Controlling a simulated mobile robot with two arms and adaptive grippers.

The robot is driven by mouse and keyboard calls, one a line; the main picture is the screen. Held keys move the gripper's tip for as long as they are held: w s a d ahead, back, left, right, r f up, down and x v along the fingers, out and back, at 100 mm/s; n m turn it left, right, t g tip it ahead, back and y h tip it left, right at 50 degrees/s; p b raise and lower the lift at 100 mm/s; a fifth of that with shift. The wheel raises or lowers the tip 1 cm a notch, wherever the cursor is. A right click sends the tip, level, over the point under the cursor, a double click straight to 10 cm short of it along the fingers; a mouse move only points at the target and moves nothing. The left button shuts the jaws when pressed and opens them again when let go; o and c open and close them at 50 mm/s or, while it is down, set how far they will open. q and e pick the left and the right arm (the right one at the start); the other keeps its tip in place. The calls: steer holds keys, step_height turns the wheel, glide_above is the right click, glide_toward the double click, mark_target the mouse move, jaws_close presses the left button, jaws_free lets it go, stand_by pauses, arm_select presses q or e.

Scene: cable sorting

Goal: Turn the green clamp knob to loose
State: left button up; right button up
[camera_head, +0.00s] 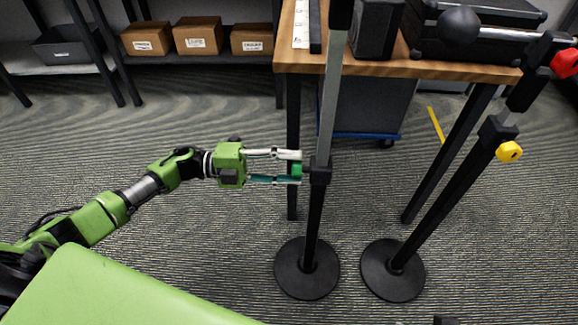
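The green clamp knob (297,171) sits on the left side of a black clamp collar (320,172) on the upright pole of a stand (316,210). My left gripper (299,167) reaches in from the left, level with the knob. One finger is above the knob and one below, and the knob shows between the fingertips. The knob's angle is too small to read. My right gripper is not in view.
A second stand (392,270) leans to the right, with yellow (508,152) and red (565,63) knobs. A wooden table (430,69) stands behind the poles, with black cases on top. A shelf with cardboard boxes (197,37) is at the back left. Open floor surrounds my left arm.

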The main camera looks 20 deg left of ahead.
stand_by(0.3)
arm_select(q)
steer(key=v, duration=1.2)
